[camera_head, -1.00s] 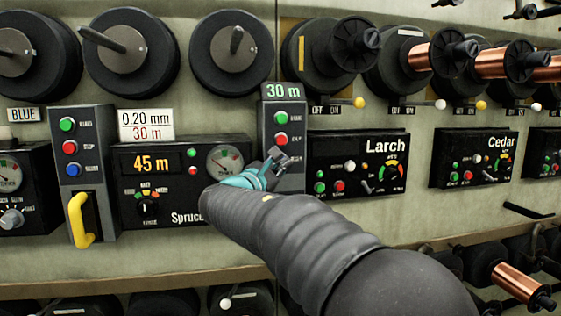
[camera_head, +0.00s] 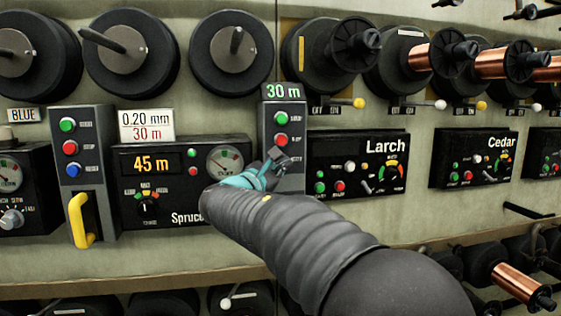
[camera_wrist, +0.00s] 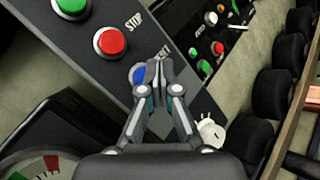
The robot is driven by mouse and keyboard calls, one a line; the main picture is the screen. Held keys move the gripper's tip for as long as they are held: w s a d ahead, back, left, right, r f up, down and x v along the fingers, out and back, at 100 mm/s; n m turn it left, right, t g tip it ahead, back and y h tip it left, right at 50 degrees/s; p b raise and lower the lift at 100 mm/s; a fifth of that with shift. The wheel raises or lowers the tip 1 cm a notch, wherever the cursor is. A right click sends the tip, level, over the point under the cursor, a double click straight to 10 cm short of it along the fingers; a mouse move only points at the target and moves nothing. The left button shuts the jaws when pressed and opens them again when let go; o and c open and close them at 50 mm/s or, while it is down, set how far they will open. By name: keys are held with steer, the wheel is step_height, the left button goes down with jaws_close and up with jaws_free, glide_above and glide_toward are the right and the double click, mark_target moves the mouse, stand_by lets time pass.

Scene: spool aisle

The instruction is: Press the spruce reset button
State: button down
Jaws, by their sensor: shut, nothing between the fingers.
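The Spruce unit (camera_head: 185,196) is a black panel with a 45 m display and a dial. On its right stands a grey button box (camera_head: 268,120) under a 30 m sign, with green and red buttons visible. In the wrist view this box (camera_wrist: 75,50) also has a blue reset button (camera_wrist: 138,75), partly hidden by my fingers. My gripper (camera_head: 279,156) is shut and empty in front of the box's lower part. In the wrist view its fingertips (camera_wrist: 155,72) are just right of the blue button's centre; I cannot tell if they touch it.
Another grey box (camera_head: 86,150) with green, red and blue buttons and a yellow handle (camera_head: 80,220) stands left of Spruce. The Larch unit (camera_head: 358,164) is close on the right, Cedar (camera_head: 472,158) beyond it. Spools (camera_head: 232,54) project above; a ledge (camera_head: 140,283) runs below.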

steer(key=shift+w, duration=0.35)
steer(key=shift+w+a+p, duration=0.2)
steer(key=shift+w+p, duration=0.15)
steer(key=shift+w, duration=0.1)
stand_by(0.8)
steer(key=shift+s, duration=0.1)
steer(key=shift+s+d+b, duration=0.25)
steer(key=shift+s+b, duration=0.35)
steer(key=shift+s, duration=0.2)
steer(key=s+d+b, duration=0.1)
steer(key=s+b, duration=0.2)
steer(key=s, duration=0.2)
steer(key=shift+s+d, duration=0.35)
steer(key=shift+s, duration=0.05)
stand_by(0.5)
